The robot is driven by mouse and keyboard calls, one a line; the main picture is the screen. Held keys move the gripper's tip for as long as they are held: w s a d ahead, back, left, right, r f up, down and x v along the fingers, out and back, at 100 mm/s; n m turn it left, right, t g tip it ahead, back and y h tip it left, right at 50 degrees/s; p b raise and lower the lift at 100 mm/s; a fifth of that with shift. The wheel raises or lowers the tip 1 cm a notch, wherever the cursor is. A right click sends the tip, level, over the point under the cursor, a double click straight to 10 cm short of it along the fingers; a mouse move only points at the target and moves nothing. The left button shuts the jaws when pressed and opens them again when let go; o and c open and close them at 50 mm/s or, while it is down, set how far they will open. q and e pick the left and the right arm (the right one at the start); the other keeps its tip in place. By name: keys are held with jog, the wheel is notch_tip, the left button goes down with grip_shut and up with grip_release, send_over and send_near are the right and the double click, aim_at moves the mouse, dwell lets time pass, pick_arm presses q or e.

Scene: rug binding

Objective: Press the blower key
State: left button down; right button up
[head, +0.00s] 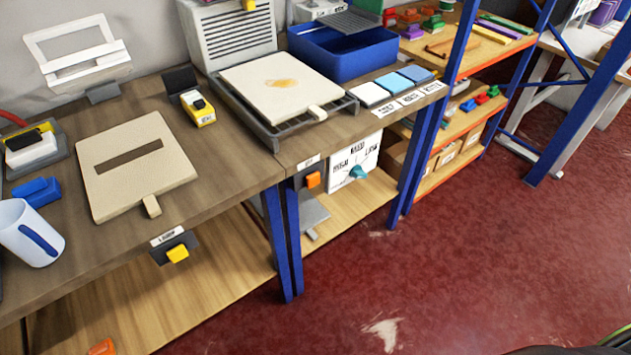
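Two push keys sit on the front edge of the workbench. A yellow key (177,253) on a dark mount is at the left, under a small white label (167,236). An orange key (313,180) is further right, under another small label (306,162). The lettering on both labels is too small to read surely, so I cannot tell which is the blower key. A grey louvred unit (235,38) stands at the back of the bench, with a yellow part (250,5) at the top picture edge. Neither of my grippers shows.
A framed cream board (280,84), a slotted board (135,165), a mug (30,232) and a blue bin (340,48) stand on the bench. The red floor (430,260) in front is clear.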

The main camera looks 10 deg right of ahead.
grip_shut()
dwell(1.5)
